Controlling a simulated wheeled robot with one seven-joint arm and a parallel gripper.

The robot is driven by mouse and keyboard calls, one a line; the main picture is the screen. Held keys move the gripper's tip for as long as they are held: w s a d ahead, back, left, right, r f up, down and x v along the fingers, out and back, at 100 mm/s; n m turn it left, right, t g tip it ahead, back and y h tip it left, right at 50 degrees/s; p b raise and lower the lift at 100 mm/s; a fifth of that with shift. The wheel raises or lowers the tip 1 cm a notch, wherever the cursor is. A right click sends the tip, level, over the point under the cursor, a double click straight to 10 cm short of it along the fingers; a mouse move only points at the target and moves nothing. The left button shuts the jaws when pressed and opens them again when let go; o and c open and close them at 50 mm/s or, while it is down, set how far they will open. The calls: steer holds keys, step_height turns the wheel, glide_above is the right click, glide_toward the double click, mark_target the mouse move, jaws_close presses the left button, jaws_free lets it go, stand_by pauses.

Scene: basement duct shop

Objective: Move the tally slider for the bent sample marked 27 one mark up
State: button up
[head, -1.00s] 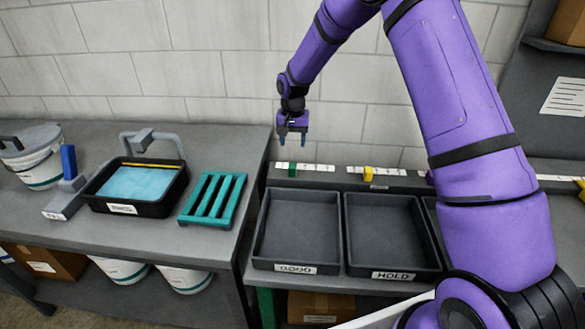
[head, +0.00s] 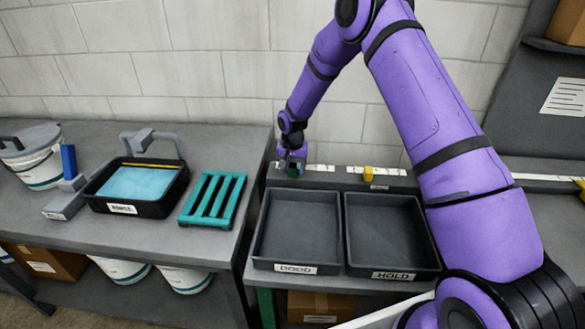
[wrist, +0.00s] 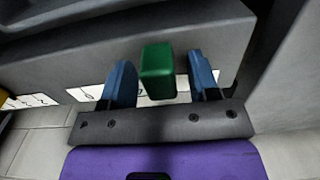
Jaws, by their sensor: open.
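A green tally slider (wrist: 157,72) sits on the ledge behind the trays, above the GOOD tray (head: 298,228). It also shows in the head view (head: 292,171), partly covered by my gripper. My gripper (head: 291,160) is lowered at this slider and open. In the wrist view its two blue fingertips (wrist: 160,78) stand on either side of the green slider, with a gap on each side. A yellow slider (head: 368,173) is farther right on the ledge, above the HOLD tray (head: 391,234). White scale strips (head: 319,167) with marks run along the ledge. No bent sample is visible.
On the left bench are a black tub with blue contents (head: 104,200), a green slatted rack (head: 212,223) and a white bucket (head: 33,160). A tiled wall (head: 230,60) stands close behind the ledge. Both trays look empty.

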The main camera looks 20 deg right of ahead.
mark_target(304, 175)
jaws_close()
steer(key=d, duration=0.1)
steer(key=s+d, duration=0.1)
steer(key=d, duration=0.1)
steer(key=shift+s+d, duration=0.3)
steer(key=shift+d, duration=0.1)
jaws_free()
steer(key=shift+r, duration=0.1)
step_height(304, 175, up, 11)
steer(key=shift+f, duration=0.2)
stand_by(0.5)
